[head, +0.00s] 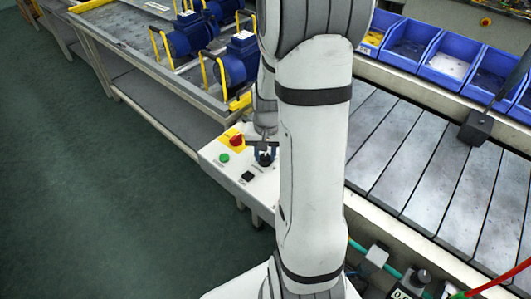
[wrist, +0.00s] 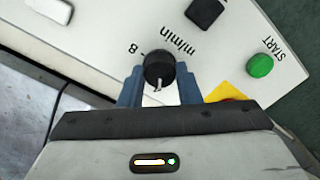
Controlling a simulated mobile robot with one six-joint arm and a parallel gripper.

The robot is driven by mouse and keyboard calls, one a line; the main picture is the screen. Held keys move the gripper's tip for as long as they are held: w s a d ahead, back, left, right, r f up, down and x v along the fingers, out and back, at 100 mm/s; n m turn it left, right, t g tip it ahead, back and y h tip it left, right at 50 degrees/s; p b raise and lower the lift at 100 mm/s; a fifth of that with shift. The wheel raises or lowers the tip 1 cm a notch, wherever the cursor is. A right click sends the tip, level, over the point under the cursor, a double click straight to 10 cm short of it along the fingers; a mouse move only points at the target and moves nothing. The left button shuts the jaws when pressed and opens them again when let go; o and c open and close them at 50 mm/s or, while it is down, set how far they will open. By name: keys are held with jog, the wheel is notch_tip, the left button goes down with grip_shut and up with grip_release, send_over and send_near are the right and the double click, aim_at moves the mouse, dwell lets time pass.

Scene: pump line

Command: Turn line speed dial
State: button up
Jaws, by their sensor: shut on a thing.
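The line speed dial (wrist: 158,66) is a black round knob with a light pointer mark, on a pale control panel (wrist: 110,62). The lettering "m/min" and an "8" stand beside it in the wrist view. My gripper (wrist: 159,86) has its blue fingers on both sides of the dial and is shut on it. In the head view my gripper (head: 264,154) is over the panel, partly behind my arm, and the dial is mostly hidden there.
A green START button (wrist: 260,65), a black switch (wrist: 205,14) and a red and yellow switch (head: 236,141) sit on the panel close to the dial. Blue pumps (head: 190,37) stand on a bench behind. A slatted conveyor (head: 420,150) runs at right, with blue bins (head: 448,63) beyond.

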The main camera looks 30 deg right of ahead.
aim_at(266, 156)
dwell(0.5)
jog(key=o, duration=1)
jog(key=shift+c, duration=0.2)
jog(key=shift+r, duration=0.1)
notch_tip(266, 156, up, 8)
jog(key=shift+d+f, duration=0.1)
jog(key=shift+f, duration=0.05)
jog(key=s+a+r+n+t+p, duration=0.2)
jog(key=s+a+r+n, duration=0.4)
jog(key=s+a+r, duration=0.4)
jog(key=shift+s+a+r, duration=0.3)
jog(key=shift+s+a, duration=0.9)
jog(key=shift+a, duration=0.05)
